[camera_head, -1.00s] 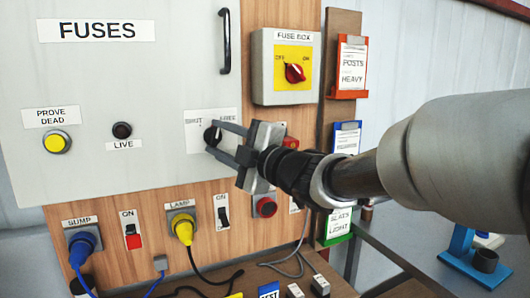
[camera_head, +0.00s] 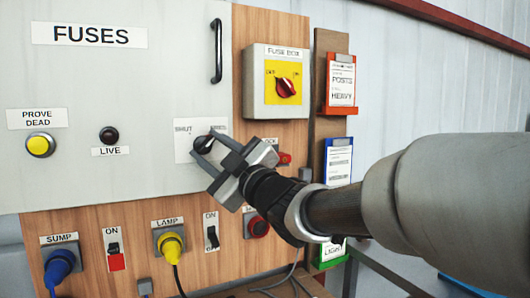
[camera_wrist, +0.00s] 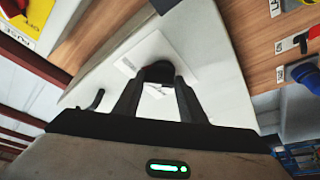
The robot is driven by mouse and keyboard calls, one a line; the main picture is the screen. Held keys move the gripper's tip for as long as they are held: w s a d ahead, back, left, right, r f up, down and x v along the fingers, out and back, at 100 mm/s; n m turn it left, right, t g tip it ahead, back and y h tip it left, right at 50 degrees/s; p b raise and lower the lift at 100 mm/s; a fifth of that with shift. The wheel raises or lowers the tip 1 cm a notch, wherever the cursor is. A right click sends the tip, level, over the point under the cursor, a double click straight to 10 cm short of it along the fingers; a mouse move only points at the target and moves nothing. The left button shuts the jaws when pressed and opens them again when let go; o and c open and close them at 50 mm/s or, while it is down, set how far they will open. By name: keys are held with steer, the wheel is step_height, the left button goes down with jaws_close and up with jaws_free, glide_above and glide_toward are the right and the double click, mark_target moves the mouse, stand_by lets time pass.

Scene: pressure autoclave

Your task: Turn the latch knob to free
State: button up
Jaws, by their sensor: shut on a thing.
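The black latch knob (camera_head: 203,142) sits on a white label plate (camera_head: 182,150) at the lower right of the grey fuse panel. The plate reads SHUT on the left; the word on the right is hard to read now. My gripper (camera_head: 208,151) is shut on the knob, its fingers tilted to lean up and left. In the wrist view the knob (camera_wrist: 158,72) is between the two dark fingertips (camera_wrist: 157,82). The fingers hide part of the knob, so its exact pointing is hard to tell.
The fuse panel (camera_head: 100,180) has a black handle (camera_head: 217,50) above the knob. The fuse box (camera_head: 257,80) with a red dial (camera_head: 286,88) is to the right. A lamp plug (camera_head: 170,246), a switch (camera_head: 211,232) and a red button (camera_head: 258,227) are below my gripper.

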steer(key=shift+d+r, duration=0.1)
steer(key=shift+r, duration=0.1)
steer(key=o, duration=1)
steer(key=shift+f, duration=0.1)
steer(key=p+v, duration=0.1)
steer(key=v, duration=1.6)
steer(key=shift+s+d+f, duration=0.1)
steer(key=shift+s+d, duration=0.05)
steer(key=shift+s, duration=0.05)
